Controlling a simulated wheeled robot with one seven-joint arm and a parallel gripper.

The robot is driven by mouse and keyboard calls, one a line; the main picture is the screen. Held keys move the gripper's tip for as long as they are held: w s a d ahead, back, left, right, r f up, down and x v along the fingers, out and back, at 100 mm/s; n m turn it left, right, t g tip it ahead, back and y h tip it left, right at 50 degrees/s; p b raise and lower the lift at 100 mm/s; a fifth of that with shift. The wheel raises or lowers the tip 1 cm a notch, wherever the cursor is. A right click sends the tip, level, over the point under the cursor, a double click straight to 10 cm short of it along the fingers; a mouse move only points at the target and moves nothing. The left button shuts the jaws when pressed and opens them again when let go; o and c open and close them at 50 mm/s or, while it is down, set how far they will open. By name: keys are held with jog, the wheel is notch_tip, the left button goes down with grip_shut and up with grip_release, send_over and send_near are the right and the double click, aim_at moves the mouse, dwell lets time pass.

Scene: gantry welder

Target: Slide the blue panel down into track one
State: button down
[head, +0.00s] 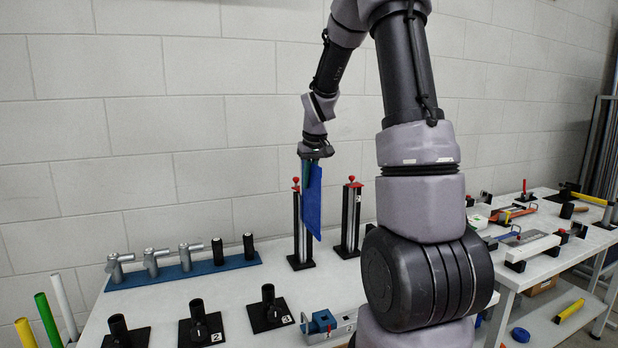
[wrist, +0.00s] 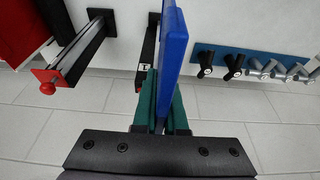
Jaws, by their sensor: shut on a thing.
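The blue panel (head: 313,208) hangs upright from my gripper (head: 316,168) in the head view. In the wrist view the blue panel (wrist: 174,45) stands between the green fingers of my gripper (wrist: 162,100), which are shut on it. Two black-and-silver track posts with red knobs, a left one (head: 297,228) and a right one (head: 350,216), stand on the table. The panel overlaps the left post in the head view; whether it is inside the groove I cannot tell. In the wrist view, one post (wrist: 148,50) is partly hidden beside the panel.
A blue rack (head: 185,274) with grey and black handles lies left of the posts. Several black holders (head: 268,308) stand in front. A blue clamp-like tool (head: 322,322) is near the table's front edge. A second table (head: 545,228) with tools is at right.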

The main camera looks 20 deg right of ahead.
aim_at(309, 223)
jog(key=shift+f, duration=6.9)
jog(key=c, duration=0.9)
grip_release()
jog(key=shift+r, duration=0.1)
jog(key=s+a+r+m+t, duration=0.1)
jog(key=s+a+r, duration=0.1)
jog(key=s+r, duration=0.45)
jog(key=s+a+r, duration=0.1)
jog(key=s+r, duration=0.2)
jog(key=r, duration=0.7)
jog(key=s+a+r+m+t, duration=0.1)
jog(key=s+a+r, duration=0.1)
jog(key=s+r, duration=0.45)
jog(key=s+a+r+m+t+y, duration=0.1)
jog(key=s+a+r, duration=0.1)
jog(key=s, duration=0.4)
jog(key=s+a+r+m+y, duration=0.1)
jog(key=s+a+r, duration=0.1)
jog(key=s+r, duration=0.2)
jog(key=shift+s+a+r+t, duration=0.2)
jog(key=shift+s+t, duration=0.2)
jog(key=shift+s, duration=0.45)
